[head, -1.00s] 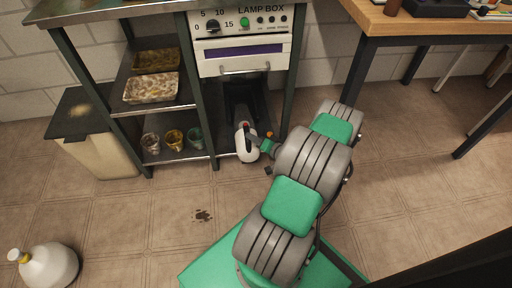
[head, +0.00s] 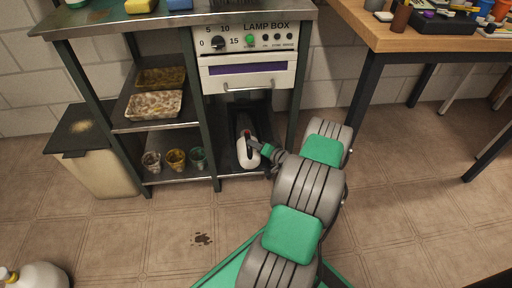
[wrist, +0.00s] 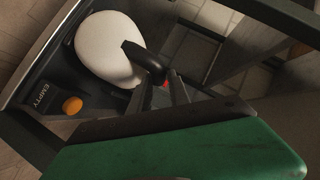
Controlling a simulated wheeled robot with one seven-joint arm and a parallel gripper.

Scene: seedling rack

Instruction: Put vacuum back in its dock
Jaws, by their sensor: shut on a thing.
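The white handheld vacuum (head: 247,153) with a dark handle is at the front of the dark dock (head: 238,116) under the lamp box. In the wrist view its rounded white body (wrist: 108,48) is over the dark dock (wrist: 52,92), and its black handle (wrist: 144,62) points toward my fingers. My gripper (head: 259,147) comes from the right and is shut on the handle; its fingers (wrist: 165,92) also show in the wrist view. I cannot tell whether the vacuum touches the dock floor.
An orange knob (wrist: 72,106) sits beside the word EMPTY. Steel cabinet legs (head: 291,100) flank the bay. Several cups (head: 176,159) stand on the lower shelf at left. A bin (head: 100,165) stands further left, a white jug (head: 38,277) on the floor. A table (head: 430,38) is at right.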

